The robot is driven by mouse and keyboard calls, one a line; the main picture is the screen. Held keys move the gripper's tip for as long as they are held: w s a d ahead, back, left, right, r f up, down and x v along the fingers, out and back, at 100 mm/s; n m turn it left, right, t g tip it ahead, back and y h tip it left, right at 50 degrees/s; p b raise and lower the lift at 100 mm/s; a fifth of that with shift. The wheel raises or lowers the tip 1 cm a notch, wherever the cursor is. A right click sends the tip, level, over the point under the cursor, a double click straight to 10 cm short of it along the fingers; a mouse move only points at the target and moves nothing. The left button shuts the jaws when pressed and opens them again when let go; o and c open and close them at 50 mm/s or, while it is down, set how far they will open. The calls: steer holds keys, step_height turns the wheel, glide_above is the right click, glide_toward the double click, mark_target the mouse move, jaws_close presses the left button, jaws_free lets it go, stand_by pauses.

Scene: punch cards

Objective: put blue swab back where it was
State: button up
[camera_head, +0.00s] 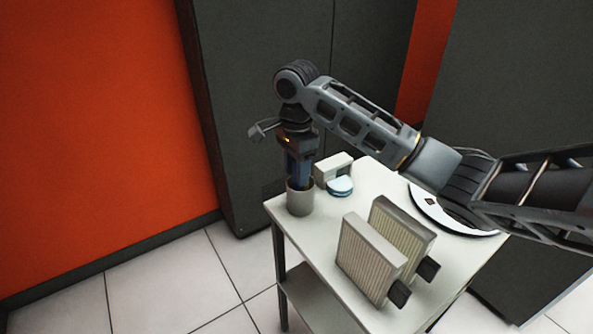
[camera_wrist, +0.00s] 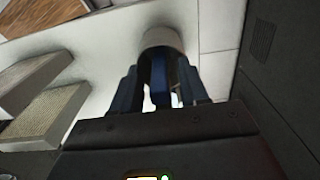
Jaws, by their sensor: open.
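A pale grey cylindrical cup (camera_head: 300,200) stands at the far left corner of the white table; it also shows in the wrist view (camera_wrist: 161,38). My gripper (camera_head: 298,178) points down right above the cup, its fingertips at the cup's mouth. In the wrist view my gripper (camera_wrist: 160,66) is open, one finger on each side of a blue upright piece (camera_wrist: 160,88), which looks like the blue swab. The swab's lower end seems to be in the cup, but the rim and fingers hide it. I cannot tell whether the fingers touch it.
Two ribbed beige blocks with dark handles (camera_head: 372,258) stand on the table (camera_head: 325,240). A small whitish block (camera_head: 333,168) and a round blue-white item (camera_head: 340,187) sit close right of the cup. A white round object (camera_head: 428,208) lies behind my arm. Dark cabinets (camera_head: 265,100) rise behind.

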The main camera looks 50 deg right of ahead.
step_height(320, 180, up, 11)
steer(key=shift+r+p, duration=0.2)
steer(key=shift+p, duration=0.85)
